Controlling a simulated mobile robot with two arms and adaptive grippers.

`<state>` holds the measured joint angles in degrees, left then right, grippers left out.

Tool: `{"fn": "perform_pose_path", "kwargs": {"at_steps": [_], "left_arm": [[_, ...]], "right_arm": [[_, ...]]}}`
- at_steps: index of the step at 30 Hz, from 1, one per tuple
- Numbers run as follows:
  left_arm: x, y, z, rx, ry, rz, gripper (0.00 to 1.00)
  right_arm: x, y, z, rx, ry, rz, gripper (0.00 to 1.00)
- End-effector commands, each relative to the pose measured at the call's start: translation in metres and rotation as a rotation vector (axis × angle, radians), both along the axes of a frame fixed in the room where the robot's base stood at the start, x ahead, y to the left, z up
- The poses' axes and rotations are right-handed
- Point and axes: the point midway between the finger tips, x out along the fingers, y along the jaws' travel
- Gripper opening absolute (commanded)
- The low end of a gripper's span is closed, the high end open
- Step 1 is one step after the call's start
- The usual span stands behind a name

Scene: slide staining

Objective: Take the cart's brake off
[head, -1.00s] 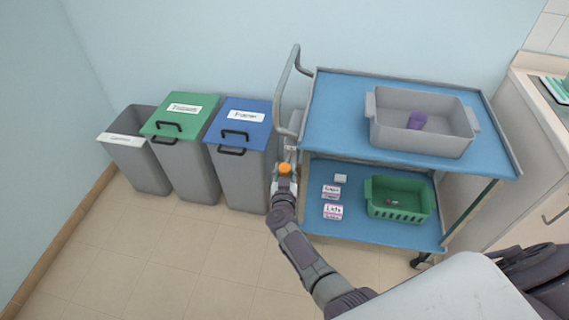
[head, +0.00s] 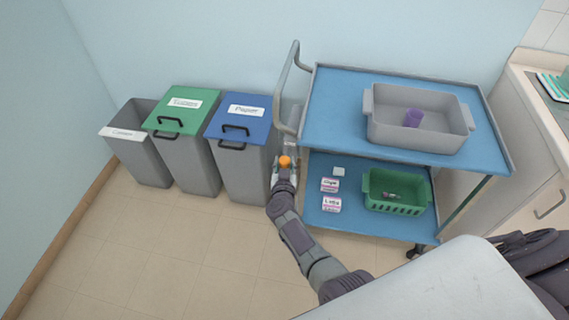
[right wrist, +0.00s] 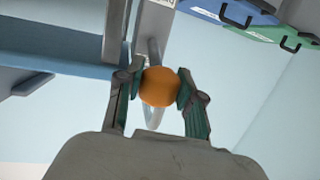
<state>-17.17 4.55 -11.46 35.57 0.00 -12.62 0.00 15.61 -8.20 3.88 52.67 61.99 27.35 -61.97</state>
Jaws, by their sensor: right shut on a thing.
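The cart (head: 330,110) stands against the wall, with two blue shelves and a grey push handle (head: 283,90) at its left end. An orange ball knob (head: 285,161) sits low at that end, below the handle, and looks like the brake lever's knob. My right gripper (head: 284,172) is at the knob. In the right wrist view the knob (right wrist: 160,87) is between the two fingers (right wrist: 158,90), which touch it on both sides. The lever behind the knob is mostly hidden. My left gripper is not in view.
A grey tub (head: 385,135) with a purple item stands on the top shelf. A green basket (head: 395,209) and small labelled boxes (head: 330,185) are on the lower shelf. A blue-lidded bin (head: 240,170) stands close left of the knob. The floor in front is clear.

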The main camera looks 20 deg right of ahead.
Motion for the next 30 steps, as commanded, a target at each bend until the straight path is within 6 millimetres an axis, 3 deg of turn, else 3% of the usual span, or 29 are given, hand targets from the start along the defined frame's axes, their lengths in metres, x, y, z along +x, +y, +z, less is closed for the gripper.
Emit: {"fn": "perform_pose_path", "kwargs": {"at_steps": [2,3,7,20,30], "left_arm": [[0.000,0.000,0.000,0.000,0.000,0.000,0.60],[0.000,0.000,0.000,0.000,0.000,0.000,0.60],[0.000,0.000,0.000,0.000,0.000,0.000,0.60],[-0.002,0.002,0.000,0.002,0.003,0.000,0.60],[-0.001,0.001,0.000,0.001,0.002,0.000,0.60]], "right_arm": [[0.003,-0.002,0.007,-0.006,-0.014,-0.005,0.00],[0.003,-0.002,0.007,-0.006,-0.014,-0.005,0.44],[0.002,-0.002,0.005,-0.004,-0.010,-0.004,0.64],[-0.006,0.003,0.003,0.002,-0.004,0.000,0.64],[-0.049,0.024,0.011,0.004,-0.003,-0.002,0.64]]}}
